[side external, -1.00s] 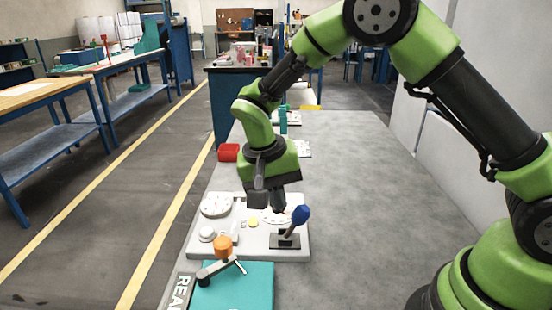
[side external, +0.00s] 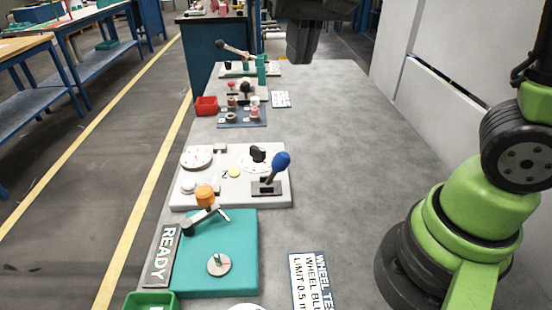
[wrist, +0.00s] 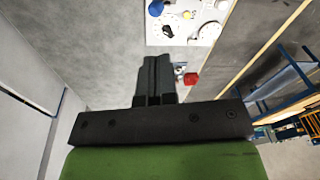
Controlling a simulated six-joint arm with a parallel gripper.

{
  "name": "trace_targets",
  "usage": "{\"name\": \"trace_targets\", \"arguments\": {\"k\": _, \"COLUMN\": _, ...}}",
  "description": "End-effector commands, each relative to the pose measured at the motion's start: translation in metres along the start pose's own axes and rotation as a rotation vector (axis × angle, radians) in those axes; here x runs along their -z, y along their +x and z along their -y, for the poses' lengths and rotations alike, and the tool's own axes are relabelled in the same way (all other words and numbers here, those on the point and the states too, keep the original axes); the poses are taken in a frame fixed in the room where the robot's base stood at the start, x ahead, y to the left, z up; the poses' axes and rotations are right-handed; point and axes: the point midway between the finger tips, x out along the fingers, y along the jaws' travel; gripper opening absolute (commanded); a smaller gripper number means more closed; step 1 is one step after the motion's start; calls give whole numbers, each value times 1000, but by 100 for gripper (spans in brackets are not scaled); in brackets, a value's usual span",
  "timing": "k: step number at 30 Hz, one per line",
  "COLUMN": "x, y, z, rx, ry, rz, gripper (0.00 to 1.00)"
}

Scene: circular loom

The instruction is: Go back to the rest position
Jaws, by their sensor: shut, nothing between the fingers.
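My gripper (side external: 303,50) shows at the top of the side external view, raised well above the table and pointing down. Most of my arm above it is out of that view. In the wrist view my gripper's dark fingers (wrist: 153,62) lie together, shut with nothing between them. Below it and to the left stands the white panel (side external: 215,203) with a white dial (side external: 197,157), a blue-knobbed lever (side external: 281,161) and a yellow button (side external: 234,173). The panel also shows at the top of the wrist view (wrist: 153,36). My gripper touches nothing.
A teal board (side external: 240,272) with an orange-knobbed crank (side external: 205,195) and a READY sign (side external: 161,256) are in front. A red bin (side external: 206,105), a blue-grey board (side external: 228,122) and further fixtures stand behind.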

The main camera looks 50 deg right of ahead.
Motion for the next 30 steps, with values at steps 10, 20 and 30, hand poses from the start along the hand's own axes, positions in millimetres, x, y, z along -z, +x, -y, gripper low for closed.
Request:
{"name": "trace_targets", "arguments": {"k": 10, "x": -69, "y": -32, "z": -55, "rx": 288, "ry": -118, "rz": -255, "gripper": 0}}
{"name": "trace_targets", "arguments": {"k": 20, "x": -91, "y": -27, "z": -69, "rx": 357, "ry": -153, "rz": -370, "gripper": 0}}
{"name": "trace_targets", "arguments": {"k": 30, "x": -91, "y": -27, "z": -69, "rx": 357, "ry": -153, "rz": -370, "gripper": 0}}
